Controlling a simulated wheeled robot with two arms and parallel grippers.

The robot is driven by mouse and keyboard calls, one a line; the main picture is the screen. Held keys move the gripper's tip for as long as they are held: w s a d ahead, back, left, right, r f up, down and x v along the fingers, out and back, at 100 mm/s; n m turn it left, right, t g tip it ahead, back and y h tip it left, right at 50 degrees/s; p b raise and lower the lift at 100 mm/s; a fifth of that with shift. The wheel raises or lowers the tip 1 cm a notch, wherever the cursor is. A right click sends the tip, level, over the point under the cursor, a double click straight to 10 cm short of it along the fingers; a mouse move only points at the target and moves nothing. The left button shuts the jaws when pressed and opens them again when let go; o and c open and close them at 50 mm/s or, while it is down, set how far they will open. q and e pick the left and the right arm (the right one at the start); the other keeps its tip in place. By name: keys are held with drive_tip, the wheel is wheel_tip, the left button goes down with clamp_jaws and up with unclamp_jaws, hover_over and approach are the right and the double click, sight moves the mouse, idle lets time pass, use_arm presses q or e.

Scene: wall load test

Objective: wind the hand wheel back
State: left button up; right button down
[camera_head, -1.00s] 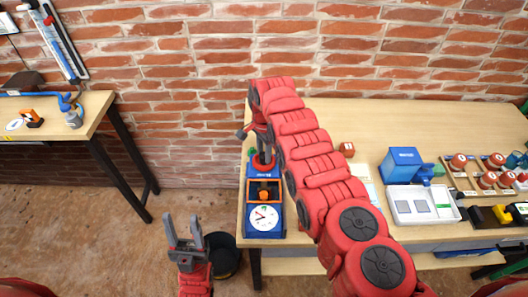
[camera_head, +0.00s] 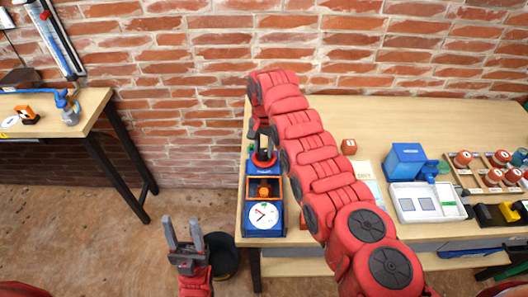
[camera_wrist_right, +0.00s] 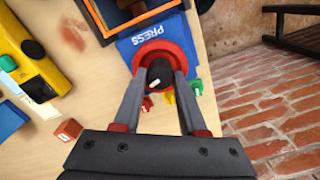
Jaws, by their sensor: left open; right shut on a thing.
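The blue press (camera_head: 280,219) stands at the left end of the long bench, with an orange frame and a white dial (camera_head: 263,216) at its front. Its red hand wheel (camera_head: 264,161) is behind the frame. The wheel also shows in the right wrist view (camera_wrist_right: 175,52), with a dark knob (camera_wrist_right: 160,72) that has a white mark. My right gripper (camera_wrist_right: 161,78) is shut on the dark knob, one finger on each side. In the head view my right arm partly hides the wheel area. My left gripper (camera_head: 184,232) is open and empty, in front of the bench and left of the press.
A red cube (camera_head: 348,147), a blue box (camera_head: 404,163) and a white tray (camera_head: 428,204) stand right of my right arm. A second table (camera_head: 92,107) is at the left. Small green and red pieces (camera_wrist_right: 196,87) lie near the wheel.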

drive_tip(key=n+b, duration=0.3)
drive_tip(key=shift+f+n, duration=0.25)
drive_tip(key=shift+n, duration=0.05)
drive_tip(key=n+b, duration=0.2)
drive_tip(key=n, duration=0.1)
drive_tip(key=shift+r+n, duration=0.1)
drive_tip(key=shift+n, duration=0.2)
drive_tip(key=n+b, duration=0.1)
drive_tip(key=n, duration=0.1)
drive_tip(key=shift+r+n, duration=0.1)
drive_tip(key=shift+n, duration=0.3)
drive_tip(key=shift+n+b, duration=0.3)
drive_tip(key=shift+n, duration=1.6)
drive_tip(key=shift+c, duration=2.3)
unclamp_jaws()
drive_tip(key=shift+r, duration=0.15)
